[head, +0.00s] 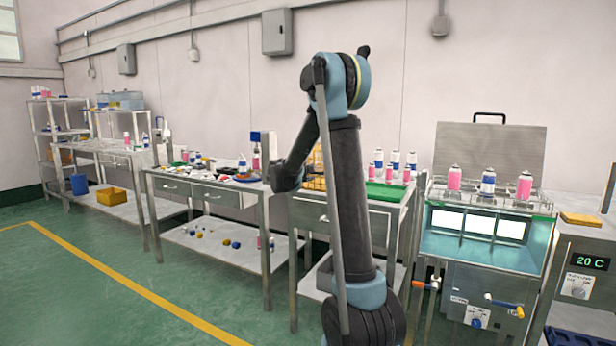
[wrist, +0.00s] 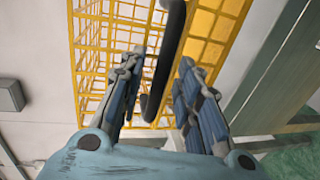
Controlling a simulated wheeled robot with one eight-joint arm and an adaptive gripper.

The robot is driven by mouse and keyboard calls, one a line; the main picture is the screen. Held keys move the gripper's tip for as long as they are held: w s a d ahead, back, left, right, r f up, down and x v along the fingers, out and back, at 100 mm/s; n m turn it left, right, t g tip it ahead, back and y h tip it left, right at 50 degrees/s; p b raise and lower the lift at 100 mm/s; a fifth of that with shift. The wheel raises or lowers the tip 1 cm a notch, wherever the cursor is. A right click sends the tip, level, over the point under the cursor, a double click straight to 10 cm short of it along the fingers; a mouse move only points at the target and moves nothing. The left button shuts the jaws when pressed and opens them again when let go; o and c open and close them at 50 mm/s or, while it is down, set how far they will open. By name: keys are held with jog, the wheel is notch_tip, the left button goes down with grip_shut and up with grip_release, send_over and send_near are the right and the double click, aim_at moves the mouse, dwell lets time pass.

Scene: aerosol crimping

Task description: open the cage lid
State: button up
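The yellow wire cage (head: 316,182) stands on the bench in the head view, partly hidden behind my arm. In the wrist view its yellow grid (wrist: 92,50) fills the upper middle. A black bar handle (wrist: 165,62) on the cage runs between the two fingers of my gripper (wrist: 160,60). The fingers are apart, one on each side of the handle, and I see gaps between them and it. The lid looks closed, though much of the cage is hidden. In the head view my fingers are hidden by my arm.
Right of the cage, a green tray (head: 385,192) and several aerosol cans (head: 395,160) stand on the bench. Farther right is a water bath (head: 478,240) with its lid (head: 490,150) raised. A bench with small parts (head: 205,178) is on the left. The green floor in front is clear.

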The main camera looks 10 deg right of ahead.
grip_shut()
